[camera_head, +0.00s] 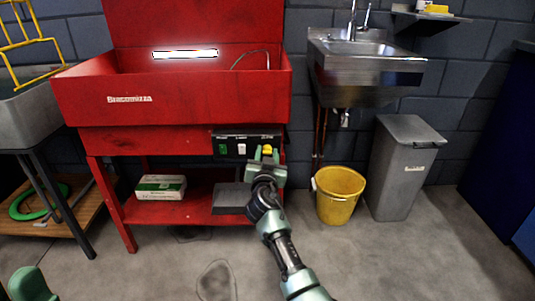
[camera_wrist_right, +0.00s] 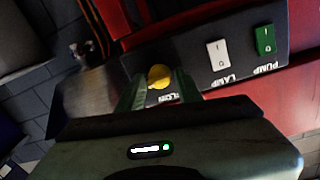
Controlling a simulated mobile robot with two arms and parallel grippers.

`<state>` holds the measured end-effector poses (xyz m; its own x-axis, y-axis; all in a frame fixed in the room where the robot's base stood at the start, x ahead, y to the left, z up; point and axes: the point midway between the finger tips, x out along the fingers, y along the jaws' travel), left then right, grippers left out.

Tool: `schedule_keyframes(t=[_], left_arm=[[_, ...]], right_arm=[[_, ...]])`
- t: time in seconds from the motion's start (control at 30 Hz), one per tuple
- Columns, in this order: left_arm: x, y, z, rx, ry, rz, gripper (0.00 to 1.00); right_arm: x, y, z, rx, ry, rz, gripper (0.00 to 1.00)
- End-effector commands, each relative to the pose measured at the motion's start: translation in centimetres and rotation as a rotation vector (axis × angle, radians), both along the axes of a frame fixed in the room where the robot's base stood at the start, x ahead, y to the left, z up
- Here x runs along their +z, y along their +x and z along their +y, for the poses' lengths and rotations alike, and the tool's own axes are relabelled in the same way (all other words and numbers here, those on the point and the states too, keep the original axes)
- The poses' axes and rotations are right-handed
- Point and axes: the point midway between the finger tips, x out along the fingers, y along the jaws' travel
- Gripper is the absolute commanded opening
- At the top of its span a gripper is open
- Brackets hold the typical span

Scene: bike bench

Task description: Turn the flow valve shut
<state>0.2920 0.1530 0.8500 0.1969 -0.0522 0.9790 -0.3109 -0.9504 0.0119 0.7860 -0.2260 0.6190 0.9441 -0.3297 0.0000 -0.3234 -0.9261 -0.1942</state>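The flow valve is a small round yellow knob (camera_head: 267,149) on the black control panel (camera_head: 230,136) at the front of the red wash station. In the right wrist view the knob (camera_wrist_right: 159,77) shows between the fingertips, above the partly hidden label. My right gripper (camera_head: 267,154) is at the panel, with one green finger on each side of the knob. In the right wrist view the gripper (camera_wrist_right: 161,88) looks open, with small gaps beside the knob; I cannot tell whether a finger touches it.
A white lamp switch (camera_wrist_right: 218,54) and a green pump switch (camera_wrist_right: 264,40) sit beside the knob on the panel. A yellow bucket (camera_head: 338,207) and a grey bin (camera_head: 400,175) stand to the right. A box (camera_head: 161,187) lies on the red lower shelf.

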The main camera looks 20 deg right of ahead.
Motion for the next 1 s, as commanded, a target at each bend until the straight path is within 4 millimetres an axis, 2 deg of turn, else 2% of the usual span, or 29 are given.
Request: schedule_keyframes(t=[0.03,0.1,0.57,1.0], left_arm=[[0.0,0.0,0.0,0.0,0.0,0.0,0.36],[0.0,0.0,0.0,0.0,0.0,0.001,0.36],[-0.5,0.0,0.0,0.0,0.0,0.001,0.36],[-1.6,0.0,0.0,0.001,0.001,0.001,0.36]], right_arm=[[0.0,0.0,0.0,0.0,0.0,0.0,0.17],[0.0,0.0,0.0,0.001,0.0,0.0,0.0],[-0.1,0.0,0.1,0.001,-0.079,0.021,0.0],[-0.1,0.0,0.1,0.002,-0.435,0.122,0.0]])
